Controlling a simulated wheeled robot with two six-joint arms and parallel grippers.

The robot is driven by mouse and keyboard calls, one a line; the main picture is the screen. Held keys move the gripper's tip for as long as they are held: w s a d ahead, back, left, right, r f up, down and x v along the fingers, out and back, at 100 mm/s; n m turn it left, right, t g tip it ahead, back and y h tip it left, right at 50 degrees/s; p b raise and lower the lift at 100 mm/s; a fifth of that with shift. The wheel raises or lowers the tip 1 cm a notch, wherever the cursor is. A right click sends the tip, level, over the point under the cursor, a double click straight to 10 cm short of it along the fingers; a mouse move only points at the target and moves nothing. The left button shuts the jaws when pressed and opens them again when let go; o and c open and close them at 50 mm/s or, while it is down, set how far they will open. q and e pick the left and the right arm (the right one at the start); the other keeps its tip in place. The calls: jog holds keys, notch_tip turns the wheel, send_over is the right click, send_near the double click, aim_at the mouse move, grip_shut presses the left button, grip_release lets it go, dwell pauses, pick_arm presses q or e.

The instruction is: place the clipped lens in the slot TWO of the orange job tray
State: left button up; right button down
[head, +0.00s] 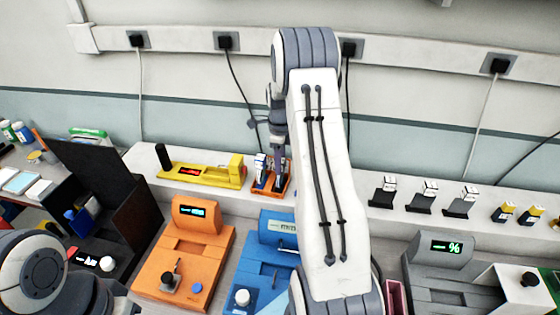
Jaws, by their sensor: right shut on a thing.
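The orange job tray (258,190) sits on the white ledge at the back, left of my right arm. A white and blue piece (260,166) stands upright in its left part. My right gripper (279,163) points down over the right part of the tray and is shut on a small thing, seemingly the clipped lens. The fingers and arm mostly hide it, so I cannot tell whether it touches the tray. The slot labels are too small to read. My left arm shows at the lower left, with its gripper out of view.
A yellow device (205,172) stands left of the tray. Orange (185,255) and blue (268,262) machines stand in front, with a grey one (440,262) at the right. Several dark clips with white tops (424,197) stand on the ledge at the right.

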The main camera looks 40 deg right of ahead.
jog(key=shift+f, duration=0.15)
jog(key=shift+c, duration=2.1)
grip_release()
